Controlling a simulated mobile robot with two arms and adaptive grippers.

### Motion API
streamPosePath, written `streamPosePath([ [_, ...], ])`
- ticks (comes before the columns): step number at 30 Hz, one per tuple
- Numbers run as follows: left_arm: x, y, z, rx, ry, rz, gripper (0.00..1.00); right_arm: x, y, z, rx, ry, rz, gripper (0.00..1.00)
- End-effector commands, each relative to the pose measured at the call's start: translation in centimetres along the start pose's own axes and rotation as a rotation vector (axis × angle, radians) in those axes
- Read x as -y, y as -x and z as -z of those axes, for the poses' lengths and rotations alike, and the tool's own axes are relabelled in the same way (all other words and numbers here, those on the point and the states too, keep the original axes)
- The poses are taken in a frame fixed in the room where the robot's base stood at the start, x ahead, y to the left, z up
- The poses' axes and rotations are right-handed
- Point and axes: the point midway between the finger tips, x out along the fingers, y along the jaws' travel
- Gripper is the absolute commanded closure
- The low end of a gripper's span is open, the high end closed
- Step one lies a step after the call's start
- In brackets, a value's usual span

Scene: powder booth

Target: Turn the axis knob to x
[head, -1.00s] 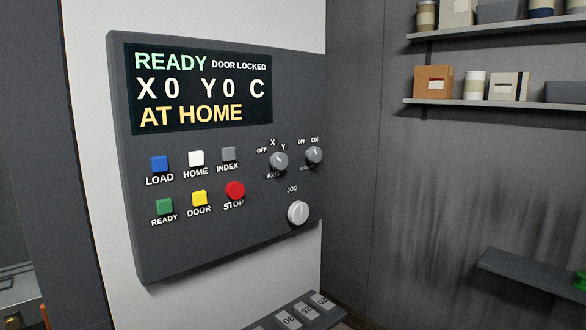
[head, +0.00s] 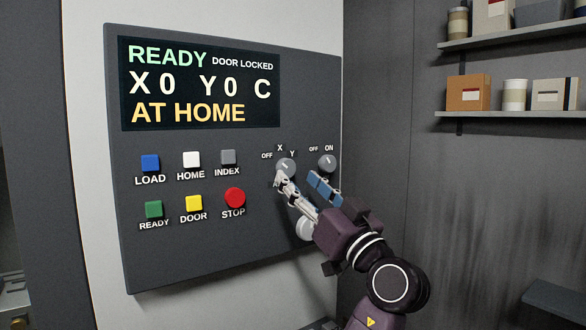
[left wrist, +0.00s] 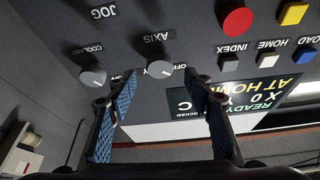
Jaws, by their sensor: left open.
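The axis knob (head: 286,166) is a round grey dial on the dark control panel (head: 230,265), with OFF, X and Y labels around it. In the left wrist view, upside down, the axis knob (left wrist: 160,69) lies just beyond the fingertips, and its white mark seems to lean toward OFF. My left gripper (head: 302,183) is open, one finger near the knob's lower edge and the other to its right. The wrist view shows the left gripper (left wrist: 163,84) with a finger on each side and nothing between. Contact cannot be told. My right gripper is out of view.
The coolant knob (head: 327,162) is close on the right. The jog knob (head: 305,229) is below, partly behind my arm. The red STOP button (head: 235,197) and other buttons are left. The display (head: 200,85) reads READY, DOOR LOCKED, AT HOME. Shelves (head: 510,114) hang right.

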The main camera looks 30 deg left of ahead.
Motion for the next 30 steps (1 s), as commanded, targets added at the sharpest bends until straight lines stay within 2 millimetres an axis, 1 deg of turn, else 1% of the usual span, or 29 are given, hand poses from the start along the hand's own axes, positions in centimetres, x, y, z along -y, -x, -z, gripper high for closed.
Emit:
streamPosePath([
  [1, 0.1, -1.1, 0.4, -0.002, -0.002, 0.003, 0.53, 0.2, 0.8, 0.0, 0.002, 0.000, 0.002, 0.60],
  [3, 0.1, -2.2, 0.3, 0.000, -0.002, 0.002, 0.53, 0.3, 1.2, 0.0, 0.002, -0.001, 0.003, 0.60],
  [7, 0.0, -3.7, 0.2, 0.000, -0.002, 0.000, 0.53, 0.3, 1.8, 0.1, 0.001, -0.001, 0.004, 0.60],
  [12, 0.0, -4.5, 0.0, 0.001, 0.000, -0.001, 0.53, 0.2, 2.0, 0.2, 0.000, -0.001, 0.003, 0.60],
  [19, 0.0, -4.5, -0.1, 0.002, 0.000, -0.002, 0.53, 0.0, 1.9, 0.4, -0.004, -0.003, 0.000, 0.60],
  [30, 0.0, -4.5, -0.1, 0.002, 0.000, -0.002, 0.94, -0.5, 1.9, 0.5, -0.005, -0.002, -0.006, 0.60],
])
